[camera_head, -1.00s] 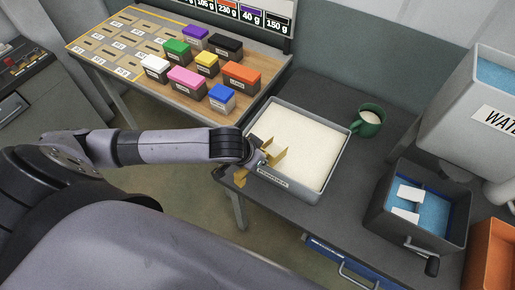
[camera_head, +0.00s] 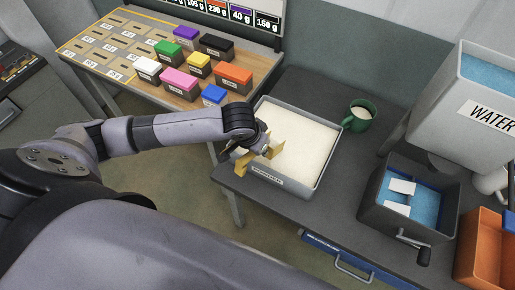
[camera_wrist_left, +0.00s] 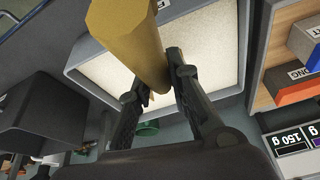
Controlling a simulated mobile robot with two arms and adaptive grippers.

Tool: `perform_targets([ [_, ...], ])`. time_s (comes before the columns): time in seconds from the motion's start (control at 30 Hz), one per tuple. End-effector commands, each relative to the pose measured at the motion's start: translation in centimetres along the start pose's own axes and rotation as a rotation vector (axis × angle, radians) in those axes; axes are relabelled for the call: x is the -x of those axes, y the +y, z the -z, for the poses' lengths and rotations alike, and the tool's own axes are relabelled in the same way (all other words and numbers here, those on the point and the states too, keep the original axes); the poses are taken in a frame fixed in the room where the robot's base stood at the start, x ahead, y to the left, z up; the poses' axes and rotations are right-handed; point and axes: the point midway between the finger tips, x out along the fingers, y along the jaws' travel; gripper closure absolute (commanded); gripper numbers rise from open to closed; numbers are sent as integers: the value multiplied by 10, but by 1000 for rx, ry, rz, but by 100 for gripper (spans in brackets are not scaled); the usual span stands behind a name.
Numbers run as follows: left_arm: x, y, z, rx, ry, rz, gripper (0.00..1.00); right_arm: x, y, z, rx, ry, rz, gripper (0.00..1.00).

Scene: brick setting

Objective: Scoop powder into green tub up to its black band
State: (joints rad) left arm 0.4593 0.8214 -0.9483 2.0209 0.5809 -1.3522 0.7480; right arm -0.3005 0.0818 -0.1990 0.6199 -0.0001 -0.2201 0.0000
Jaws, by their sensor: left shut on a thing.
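The green tub (camera_head: 357,119) stands upright on the dark bench, right of the powder tray, with pale powder visible inside. Its black band cannot be made out. It also shows partly in the left wrist view (camera_wrist_left: 148,128). The grey tray (camera_head: 281,184) holds a broad bed of cream powder (camera_head: 300,145). My left gripper (camera_head: 262,150) is shut on a yellow scoop (camera_head: 276,150) over the tray's left part. The scoop looms large between the fingers in the left wrist view (camera_wrist_left: 130,40). Whether it holds powder is hidden. My right gripper is not in view.
A water dispenser (camera_head: 490,95) stands at the right, beside a dark crank box (camera_head: 385,215) with blue contents and an orange bin (camera_head: 480,255). A wooden table (camera_head: 130,75) with several coloured boxes is at upper left. Bench space behind the tray is clear.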

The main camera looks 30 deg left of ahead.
Motion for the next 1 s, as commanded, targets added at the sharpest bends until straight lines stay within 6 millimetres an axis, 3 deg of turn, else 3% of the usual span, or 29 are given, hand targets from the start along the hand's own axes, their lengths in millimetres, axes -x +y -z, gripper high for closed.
perform_targets([
  [1.0,2,0,32,-3,-149,-4,100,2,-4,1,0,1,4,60],
])
